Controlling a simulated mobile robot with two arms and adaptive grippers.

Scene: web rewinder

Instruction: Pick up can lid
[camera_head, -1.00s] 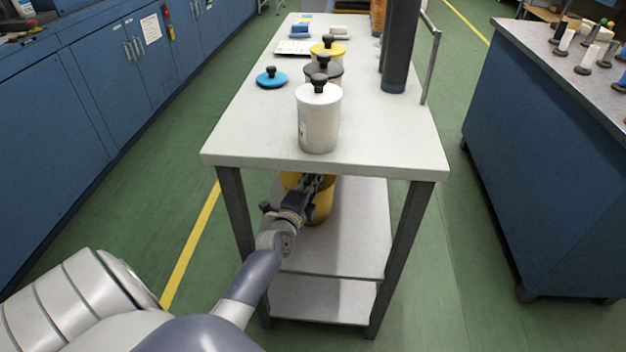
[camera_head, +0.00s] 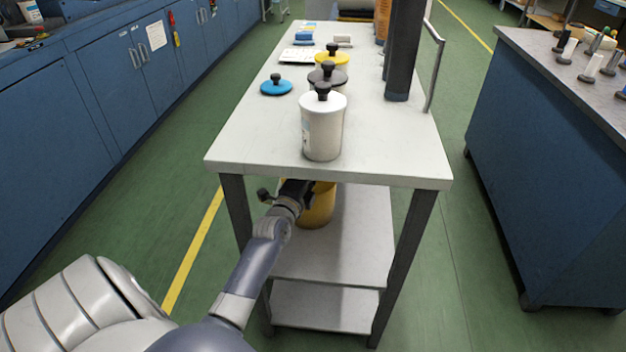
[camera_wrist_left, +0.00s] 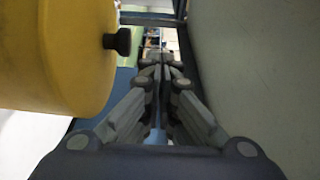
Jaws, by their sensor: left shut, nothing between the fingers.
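A yellow canister (camera_head: 318,206) stands on the shelf under the tabletop, partly hidden by my left arm. In the left wrist view, its yellow body (camera_wrist_left: 55,50) fills the left side and a black knob (camera_wrist_left: 121,41) sticks out towards the fingers. My left gripper (camera_wrist_left: 162,62) is shut and empty beside the knob, apart from it. In the head view, my left gripper (camera_head: 300,187) reaches under the tabletop's front edge, its fingertips hidden. A loose blue lid with a black knob (camera_head: 276,87) lies on the tabletop. My right gripper is not in view.
The tabletop (camera_head: 250,140) bears a white canister (camera_head: 322,130), a grey-lidded one (camera_head: 328,75) and a yellow-lidded one (camera_head: 332,57), all with black knobs. A dark post (camera_head: 402,55) stands at right. The tabletop's underside (camera_wrist_left: 245,70) is close to the fingers.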

